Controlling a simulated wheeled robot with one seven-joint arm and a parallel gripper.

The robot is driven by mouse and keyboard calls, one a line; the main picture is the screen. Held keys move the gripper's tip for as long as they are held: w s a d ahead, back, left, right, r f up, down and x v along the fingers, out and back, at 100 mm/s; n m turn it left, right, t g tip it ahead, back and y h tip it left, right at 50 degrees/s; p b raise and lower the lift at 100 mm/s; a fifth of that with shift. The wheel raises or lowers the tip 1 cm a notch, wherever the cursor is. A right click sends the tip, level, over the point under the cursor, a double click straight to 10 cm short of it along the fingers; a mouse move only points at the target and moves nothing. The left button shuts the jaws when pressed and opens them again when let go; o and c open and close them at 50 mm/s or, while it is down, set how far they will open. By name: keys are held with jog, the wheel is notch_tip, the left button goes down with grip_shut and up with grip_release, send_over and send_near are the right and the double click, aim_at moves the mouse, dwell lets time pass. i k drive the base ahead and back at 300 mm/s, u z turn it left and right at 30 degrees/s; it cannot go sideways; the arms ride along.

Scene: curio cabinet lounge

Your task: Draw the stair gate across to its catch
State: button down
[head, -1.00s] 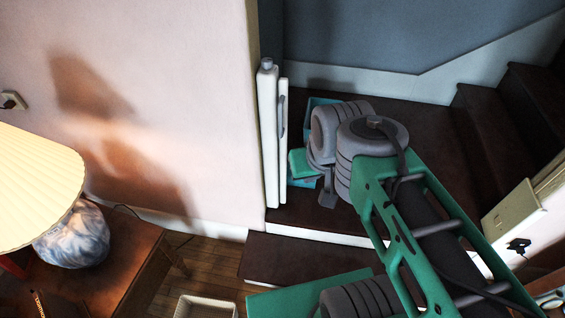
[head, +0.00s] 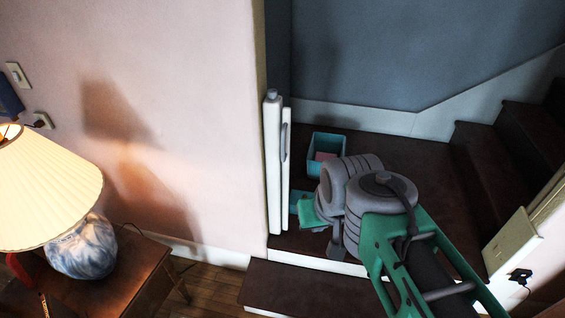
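The stair gate (head: 273,165) is a white upright housing at the wall corner on the left side of the stair opening. Its narrower white leading bar (head: 286,190) with a grey handle (head: 283,141) stands right beside the housing, so the gate is drawn in and no mesh shows across the opening. My gripper (head: 303,208) is at the end of my green and grey arm, just right of the bar's lower part. My wrist hides its fingers, so I cannot tell open from shut, or touching from apart. I cannot make out the catch for certain.
A teal bin (head: 327,147) with something pink inside stands on the dark landing behind my wrist. Dark stairs (head: 510,155) rise at the right, near a beige plate (head: 512,243). A lit lamp (head: 50,190) stands on a wooden table (head: 125,275) at the left.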

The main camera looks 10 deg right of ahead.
aim_at(286, 111)
jog(key=k, duration=0.65)
jog(key=z, duration=0.6)
jog(key=i, duration=0.7)
jog(key=u, duration=1.95)
jog(key=i, duration=0.5)
jog(key=z, duration=0.05)
